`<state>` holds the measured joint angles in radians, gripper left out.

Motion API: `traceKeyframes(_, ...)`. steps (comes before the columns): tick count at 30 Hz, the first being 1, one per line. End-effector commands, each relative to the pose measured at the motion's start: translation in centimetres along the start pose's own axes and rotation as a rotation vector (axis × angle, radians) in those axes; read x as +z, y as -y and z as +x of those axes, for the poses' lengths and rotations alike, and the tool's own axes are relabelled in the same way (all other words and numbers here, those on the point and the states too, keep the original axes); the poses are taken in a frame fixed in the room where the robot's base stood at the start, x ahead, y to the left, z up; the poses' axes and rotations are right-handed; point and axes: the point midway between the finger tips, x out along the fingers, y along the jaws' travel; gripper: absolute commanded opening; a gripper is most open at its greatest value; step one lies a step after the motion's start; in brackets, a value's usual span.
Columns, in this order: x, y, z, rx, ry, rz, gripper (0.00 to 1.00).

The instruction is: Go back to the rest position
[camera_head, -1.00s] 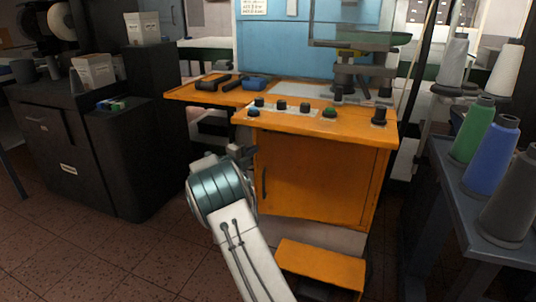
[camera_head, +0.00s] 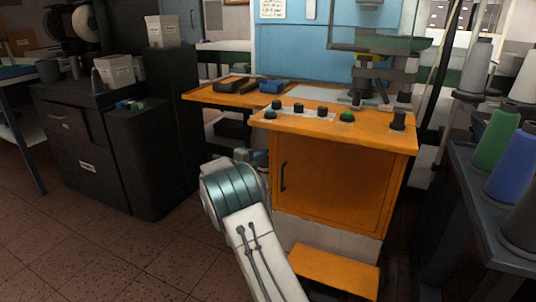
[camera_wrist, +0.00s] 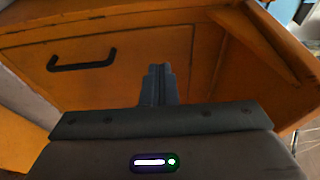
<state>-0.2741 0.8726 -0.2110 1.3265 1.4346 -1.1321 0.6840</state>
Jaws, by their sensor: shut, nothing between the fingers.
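My gripper (camera_wrist: 159,72) shows in the wrist view with its two fingers together and nothing between them. It points at the front of an orange cabinet (camera_wrist: 120,82) with a dark handle (camera_wrist: 82,60) at the left. I cannot tell the gap between the fingertips and the cabinet. In the head view my arm reaches up from the bottom middle and ends just left of the orange cabinet (camera_head: 330,185). My gripper is mostly hidden behind the arm there.
The orange worktop (camera_head: 385,137) carries several black knobs. A dark cabinet (camera_head: 150,160) with boxes stands at the left. A dark table (camera_head: 470,215) with thread cones (camera_head: 495,140) stands at the right. Below the cabinet is an orange step (camera_head: 335,270). Floor (camera_head: 120,250) is open at lower left.

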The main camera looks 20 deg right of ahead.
Motion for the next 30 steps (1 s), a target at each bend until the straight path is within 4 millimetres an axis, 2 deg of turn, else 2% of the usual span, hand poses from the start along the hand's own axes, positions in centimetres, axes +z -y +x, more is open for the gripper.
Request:
traceKeyframes(3,1.6,0.4,-2.7,0.001,0.004,-0.002,0.0)
traceKeyframes(7,2.8,0.3,-5.0,0.001,0.005,-0.001,0.0)
traceKeyframes(13,3.8,0.2,-6.9,0.0,0.003,-0.001,0.0)
traceKeyframes(16,4.1,1.4,-7.0,0.003,0.025,-0.009,0.0)
traceKeyframes(17,4.2,2.1,-6.9,0.006,0.04,-0.014,0.0)
traceKeyframes(20,4.5,6.0,-6.5,0.018,0.132,-0.05,0.0)
traceKeyframes(24,4.9,13.1,-6.7,0.041,0.339,-0.154,0.0)
traceKeyframes(30,3.9,21.3,-9.4,0.059,0.653,-0.357,0.0)
